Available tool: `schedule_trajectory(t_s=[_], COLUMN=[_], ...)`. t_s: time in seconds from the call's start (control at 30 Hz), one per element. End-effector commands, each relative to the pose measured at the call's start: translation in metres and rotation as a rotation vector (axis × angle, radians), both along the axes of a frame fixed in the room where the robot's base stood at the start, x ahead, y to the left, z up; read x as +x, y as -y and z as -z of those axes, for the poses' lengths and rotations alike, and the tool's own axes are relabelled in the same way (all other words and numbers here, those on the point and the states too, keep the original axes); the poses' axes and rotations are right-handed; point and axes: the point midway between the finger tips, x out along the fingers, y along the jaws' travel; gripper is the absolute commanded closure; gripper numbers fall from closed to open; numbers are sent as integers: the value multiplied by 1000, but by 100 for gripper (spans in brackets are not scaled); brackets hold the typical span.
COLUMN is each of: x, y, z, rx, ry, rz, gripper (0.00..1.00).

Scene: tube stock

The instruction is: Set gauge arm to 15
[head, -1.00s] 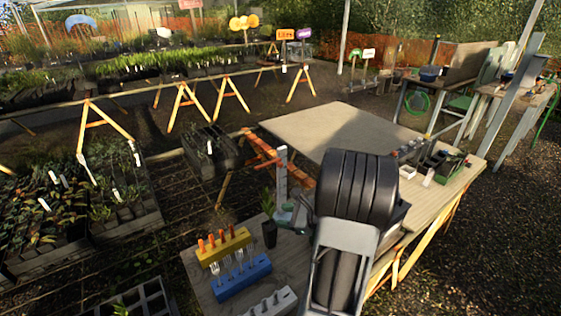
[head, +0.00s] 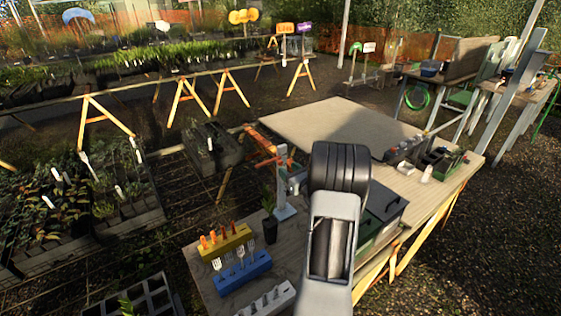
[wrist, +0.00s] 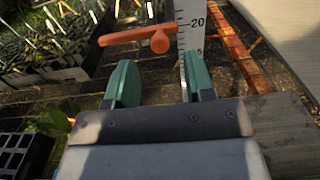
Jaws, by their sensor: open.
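The gauge is an upright pale post (head: 282,160) on a grey base at the left of the bench in the head view. In the wrist view its white scale (wrist: 190,28) shows the number 20, with a lower mark partly hidden. The orange gauge arm (wrist: 125,37) sticks out left of the scale, with a round orange knob facing me. It appears close to the 20 mark; its exact reading cannot be told. My gripper (wrist: 160,84) is open and empty. Its green fingers are apart, below the knob in the picture. My gripper also shows beside the post (head: 293,178) in the head view.
A potted plant (head: 269,222) stands just left of the gauge base. A yellow block (head: 224,242), a blue block (head: 243,272) and a white block (head: 266,302) hold tools at the front left. A bare board (head: 325,120) lies behind. My arm hides part of the bench.

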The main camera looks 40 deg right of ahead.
Motion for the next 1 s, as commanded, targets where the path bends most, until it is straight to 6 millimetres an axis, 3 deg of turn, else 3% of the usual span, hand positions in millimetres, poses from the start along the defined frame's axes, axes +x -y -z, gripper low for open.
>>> schedule_trajectory(t_s=[0.2,0.4,0.83,1.0], x=[35,51,56,56], y=[1,3,3,3], z=[-1,0,0,0], rx=[0,-1,-1,-1], ry=[-1,-1,-1,-1], rz=[-1,-1,1,0], gripper=[51,51,52,68])
